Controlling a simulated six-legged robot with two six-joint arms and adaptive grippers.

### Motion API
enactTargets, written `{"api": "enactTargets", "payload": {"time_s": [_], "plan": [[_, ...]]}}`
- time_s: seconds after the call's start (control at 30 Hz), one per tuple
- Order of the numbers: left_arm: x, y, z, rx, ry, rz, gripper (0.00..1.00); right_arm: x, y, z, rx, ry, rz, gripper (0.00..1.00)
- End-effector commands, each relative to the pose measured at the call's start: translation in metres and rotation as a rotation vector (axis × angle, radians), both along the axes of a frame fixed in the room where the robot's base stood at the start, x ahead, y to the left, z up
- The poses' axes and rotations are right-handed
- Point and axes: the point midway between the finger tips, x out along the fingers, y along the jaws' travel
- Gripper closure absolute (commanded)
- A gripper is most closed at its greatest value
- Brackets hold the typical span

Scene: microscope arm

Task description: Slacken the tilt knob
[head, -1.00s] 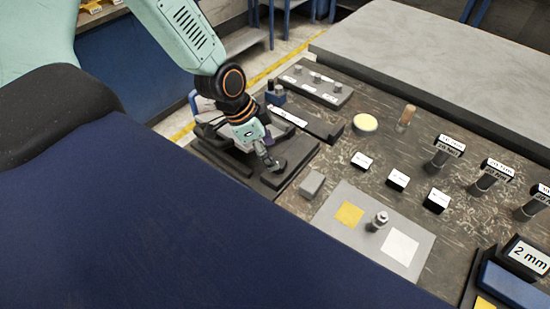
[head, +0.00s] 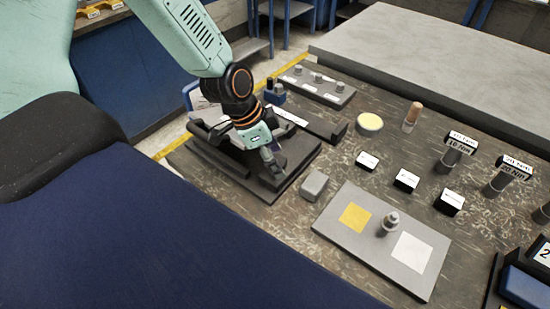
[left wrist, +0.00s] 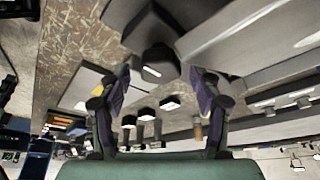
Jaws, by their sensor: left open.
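My left gripper (head: 269,158) points down over the dark microscope stand (head: 290,168) at the table's left side. In the left wrist view my left gripper (left wrist: 158,78) is open, with one finger on each side and nothing between the pads. A dark angular block with a short round knob (left wrist: 158,60), which looks like the tilt knob, sits between and just beyond the fingertips. I cannot tell whether a finger touches it. In the head view the gripper largely hides the knob. My right gripper is not in view.
A small grey block (head: 314,185) lies just right of the stand. A grey plate (head: 345,240) with yellow and white squares and a metal peg (head: 388,224) is nearer. Labelled black blocks (head: 406,181) and torque tools (head: 454,150) stand to the right.

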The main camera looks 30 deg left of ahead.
Motion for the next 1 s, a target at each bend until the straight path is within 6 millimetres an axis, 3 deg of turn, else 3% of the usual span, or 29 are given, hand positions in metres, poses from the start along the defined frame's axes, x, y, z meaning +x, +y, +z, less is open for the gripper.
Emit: {"api": "enactTargets", "payload": {"time_s": [0.2,0.83,1.0], "plan": [[-0.0001,-0.0001,0.0005,0.000,0.000,0.000,0.37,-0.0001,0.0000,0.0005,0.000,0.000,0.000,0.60],[0.0000,0.0000,0.0004,0.000,0.000,0.000,0.90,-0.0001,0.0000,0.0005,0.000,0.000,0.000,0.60],[-0.0004,0.0000,0.0009,0.000,0.001,0.007,0.90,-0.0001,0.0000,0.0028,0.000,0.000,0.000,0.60]]}}
